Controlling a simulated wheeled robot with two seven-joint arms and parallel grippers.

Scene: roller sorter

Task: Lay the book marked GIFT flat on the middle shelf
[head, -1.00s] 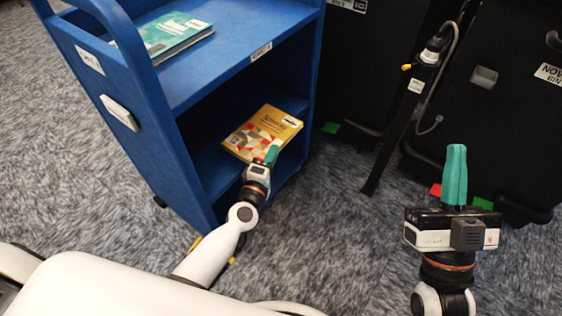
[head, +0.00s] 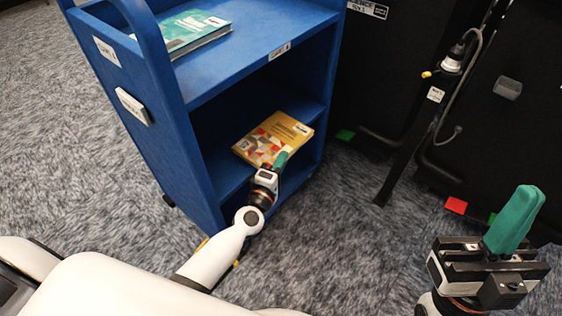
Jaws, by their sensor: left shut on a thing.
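A yellow book (head: 270,137) with a patterned cover lies about level in the open bay of the blue cart (head: 200,165), below the top shelf. Its small label is too small to read. My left gripper (head: 279,160) is shut on the near edge of this book. I cannot tell whether the book touches the shelf (head: 230,172) beneath it. My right gripper (head: 528,195) is away at the lower right, empty, with its teal fingers together.
A teal book (head: 190,32) lies on the cart's top shelf (head: 250,45). Black bins (head: 400,75) stand at the back right, with a dark post (head: 425,125) before them. Carpet (head: 335,220) is clear between the cart and my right gripper.

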